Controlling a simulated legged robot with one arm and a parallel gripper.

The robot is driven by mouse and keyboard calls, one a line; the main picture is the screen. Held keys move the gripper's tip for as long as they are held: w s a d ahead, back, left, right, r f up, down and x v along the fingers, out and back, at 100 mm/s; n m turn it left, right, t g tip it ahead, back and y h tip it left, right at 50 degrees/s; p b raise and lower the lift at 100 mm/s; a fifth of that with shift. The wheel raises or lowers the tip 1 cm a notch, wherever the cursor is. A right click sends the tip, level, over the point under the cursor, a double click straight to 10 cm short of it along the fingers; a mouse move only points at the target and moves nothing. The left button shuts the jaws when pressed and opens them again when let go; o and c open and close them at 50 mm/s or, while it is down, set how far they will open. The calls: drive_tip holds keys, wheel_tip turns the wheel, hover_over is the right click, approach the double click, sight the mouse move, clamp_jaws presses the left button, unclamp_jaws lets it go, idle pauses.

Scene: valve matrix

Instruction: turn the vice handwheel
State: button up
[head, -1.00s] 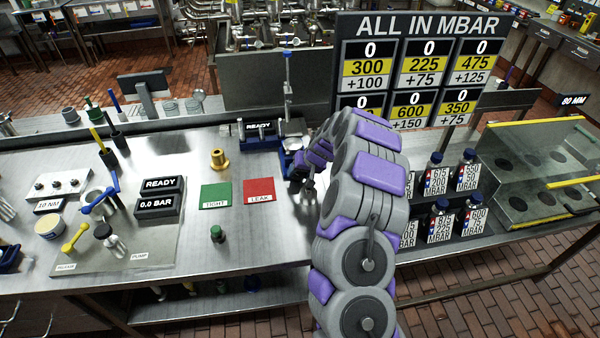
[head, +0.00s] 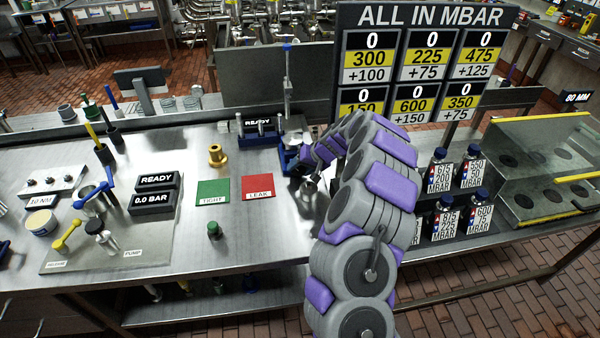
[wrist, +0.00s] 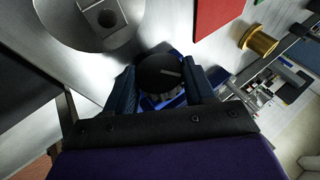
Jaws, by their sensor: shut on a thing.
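The vice handwheel (wrist: 160,73) is a dark round knob with a pale line on its face, seen in the wrist view. My gripper (wrist: 161,88) has one finger on each side of it and is shut on it. Blue parts of the vice (wrist: 163,101) show just below the wheel. In the head view the blue vice (head: 288,156) stands on the bench beside my arm. My gripper and the handwheel are mostly hidden there by my arm.
A silver round part with a square socket (wrist: 106,17) is close to my gripper. A red LEAK mat (head: 258,187), a green TIGHT mat (head: 213,192) and a brass fitting (head: 216,155) lie left of the vice. Several labelled bottles (head: 437,170) stand right of my arm.

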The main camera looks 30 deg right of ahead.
drive_tip(key=o, duration=1)
drive_tip(key=shift+d, duration=0.15)
drive_tip(key=shift+o, duration=0.2)
drive_tip(key=p+v, duration=0.3)
drive_tip(key=v, duration=1.4)
drive_tip(key=shift+r, duration=0.1)
